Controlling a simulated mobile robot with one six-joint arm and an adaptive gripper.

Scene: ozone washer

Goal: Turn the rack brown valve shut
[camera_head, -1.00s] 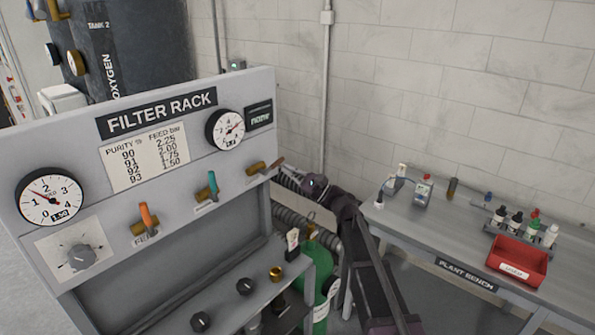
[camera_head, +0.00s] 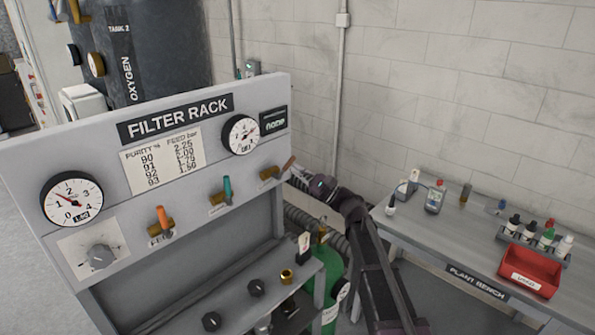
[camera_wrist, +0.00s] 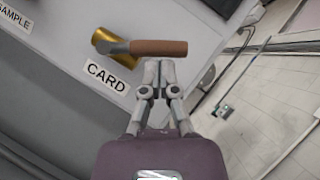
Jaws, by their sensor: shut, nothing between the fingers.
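The brown valve is at the right end of the filter rack's valve row. It has a brass body (camera_head: 269,173) and a brown lever handle (camera_head: 289,163) tilted up to the right, unlike the near-upright orange and teal handles. In the wrist view the brown handle (camera_wrist: 160,47) lies across the picture, with its brass body (camera_wrist: 108,42) to the left above the CARD label (camera_wrist: 105,77). My gripper (camera_wrist: 159,66) is shut and empty, its fingertips right at the handle's lower edge. I cannot tell whether they touch. My gripper (camera_head: 297,176) also shows beside the handle in the head view.
The orange valve (camera_head: 164,220) and teal valve (camera_head: 227,189) are to the left on the same panel. A green cylinder (camera_head: 329,267) stands under my arm. The plant bench (camera_head: 410,243) with bottles and a red bin (camera_head: 529,272) is at right.

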